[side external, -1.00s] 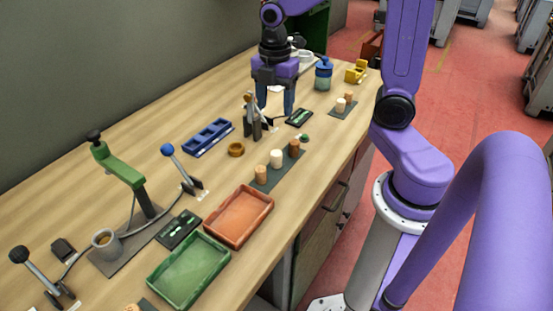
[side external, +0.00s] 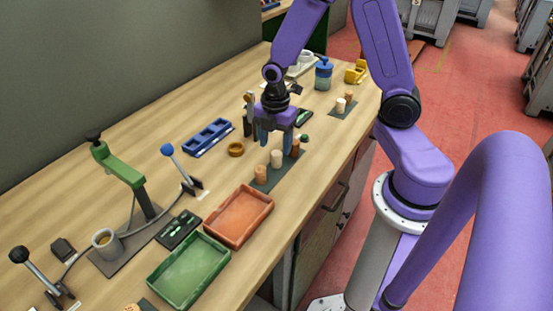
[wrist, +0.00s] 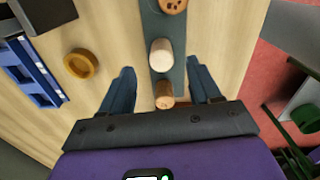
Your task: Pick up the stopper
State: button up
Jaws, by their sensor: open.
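Three cork stoppers stand in a row on a dark strip (side external: 267,186): a tan one (side external: 261,174) at the front, a pale one (side external: 276,159) in the middle and a brown one (side external: 295,148) at the back. My gripper (side external: 275,143) is open and empty above the back part of the row. In the wrist view the blue fingers (wrist: 163,82) are spread on either side of the strip. The brown stopper (wrist: 165,95) shows between them, partly hidden by the gripper body. The pale stopper (wrist: 160,53) stands just beyond, and the spotted tan one (wrist: 173,5) is cut by the top edge.
An orange tray (side external: 239,216) and a green tray (side external: 188,270) lie in front. A lever stand (side external: 249,112) rises close behind my gripper. More stoppers (side external: 341,105) stand farther back.

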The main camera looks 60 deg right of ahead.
aim_at(277, 152)
notch_tip(277, 152, down, 3)
jog(key=shift+s+d+f, duration=0.15)
jog(key=shift+f, duration=0.9)
jog(key=c, duration=1.1)
